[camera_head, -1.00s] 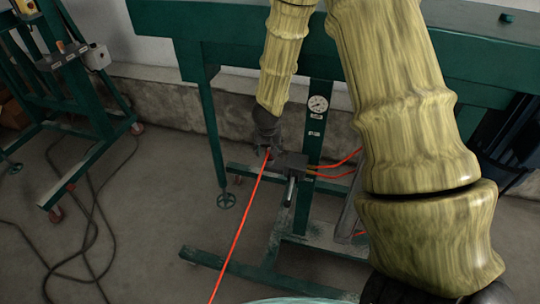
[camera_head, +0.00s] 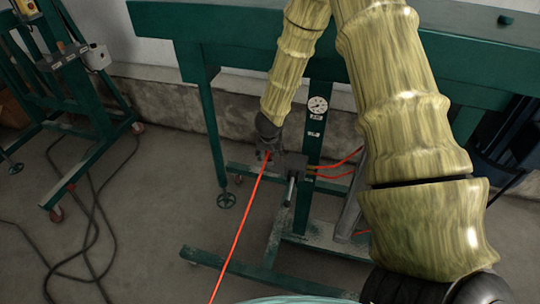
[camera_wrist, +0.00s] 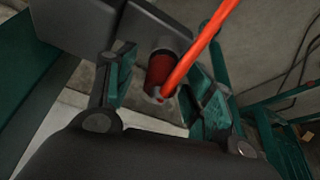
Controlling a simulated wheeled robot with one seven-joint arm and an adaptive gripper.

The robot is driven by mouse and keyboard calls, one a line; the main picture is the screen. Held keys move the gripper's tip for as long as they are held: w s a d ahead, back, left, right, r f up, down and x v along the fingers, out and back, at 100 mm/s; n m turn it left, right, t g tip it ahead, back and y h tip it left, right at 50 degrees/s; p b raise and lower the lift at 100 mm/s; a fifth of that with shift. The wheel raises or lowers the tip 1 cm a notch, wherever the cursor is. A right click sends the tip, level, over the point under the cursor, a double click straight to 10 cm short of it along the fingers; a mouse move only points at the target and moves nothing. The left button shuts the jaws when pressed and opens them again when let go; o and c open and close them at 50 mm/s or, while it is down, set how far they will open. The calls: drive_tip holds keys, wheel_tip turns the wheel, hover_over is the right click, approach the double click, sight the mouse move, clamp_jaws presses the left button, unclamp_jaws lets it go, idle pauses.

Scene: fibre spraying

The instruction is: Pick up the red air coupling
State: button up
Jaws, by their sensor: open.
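The red air coupling (camera_wrist: 160,70) shows in the wrist view as a short dark red cylinder with a metal end, set against a grey block (camera_wrist: 110,28). An orange-red hose (camera_wrist: 203,45) runs from its metal end. My gripper (camera_wrist: 157,80) is open, with one green-padded finger on each side of the coupling. Contact between fingers and coupling cannot be made out. In the head view my gripper (camera_head: 267,154) is at the left side of the grey block (camera_head: 292,166) and hides the coupling.
The block is by a green stand post (camera_head: 314,130) with a pressure gauge (camera_head: 318,105). The hose (camera_head: 238,232) slants down to the floor at front left. Orange hoses (camera_head: 335,170) leave the block's right side. A green wheeled frame (camera_head: 85,165) stands at left.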

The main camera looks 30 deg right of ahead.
drive_tip(key=c, duration=1.1)
drive_tip(key=shift+c, duration=0.2)
